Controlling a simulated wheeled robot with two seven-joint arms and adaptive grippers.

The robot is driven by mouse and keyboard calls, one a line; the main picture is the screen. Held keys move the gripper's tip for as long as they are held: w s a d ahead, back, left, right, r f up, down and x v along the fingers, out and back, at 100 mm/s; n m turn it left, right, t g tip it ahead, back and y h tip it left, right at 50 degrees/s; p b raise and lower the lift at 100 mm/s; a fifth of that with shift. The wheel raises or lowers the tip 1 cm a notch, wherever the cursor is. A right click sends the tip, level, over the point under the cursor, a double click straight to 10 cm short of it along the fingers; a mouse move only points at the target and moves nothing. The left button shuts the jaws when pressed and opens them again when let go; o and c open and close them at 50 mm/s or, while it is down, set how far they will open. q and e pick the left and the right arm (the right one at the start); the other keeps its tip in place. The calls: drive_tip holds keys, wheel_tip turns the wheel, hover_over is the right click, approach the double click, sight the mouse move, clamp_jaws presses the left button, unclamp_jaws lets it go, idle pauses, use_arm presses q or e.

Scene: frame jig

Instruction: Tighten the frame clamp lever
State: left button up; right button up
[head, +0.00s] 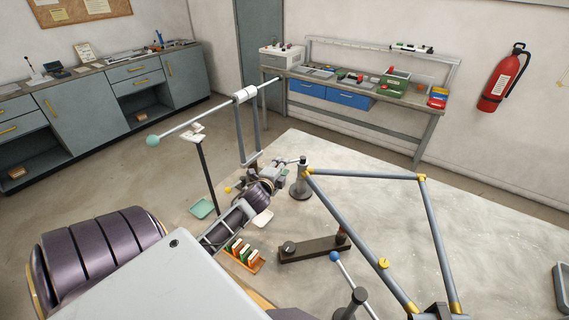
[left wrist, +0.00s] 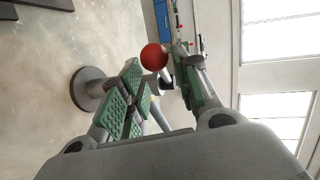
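In the left wrist view, a red ball knob (left wrist: 155,57) on a short pale rod shows between the tips of my left gripper (left wrist: 158,62). Its green-padded fingers are apart on either side of the ball, and I cannot tell whether they touch it. In the head view my left gripper (head: 278,171) is beside a grey post (head: 301,182) with a round base, near a short lever at its top. The red knob is hidden there. The grey tube frame (head: 363,176) with gold joints stands right of the post. My right gripper is not in view.
A dark block (head: 312,249) and a blue-ball lever (head: 336,257) are in front of the post. A rack of coloured pieces (head: 244,254) lies left. A tall stand carries a long bar with a green ball (head: 153,141). The table's back area is clear.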

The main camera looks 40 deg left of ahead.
use_arm(q)
drive_tip(key=shift+x, duration=1.85)
drive_tip(key=shift+r, duration=0.1)
clamp_jaws()
drive_tip(key=shift+w, duration=0.1)
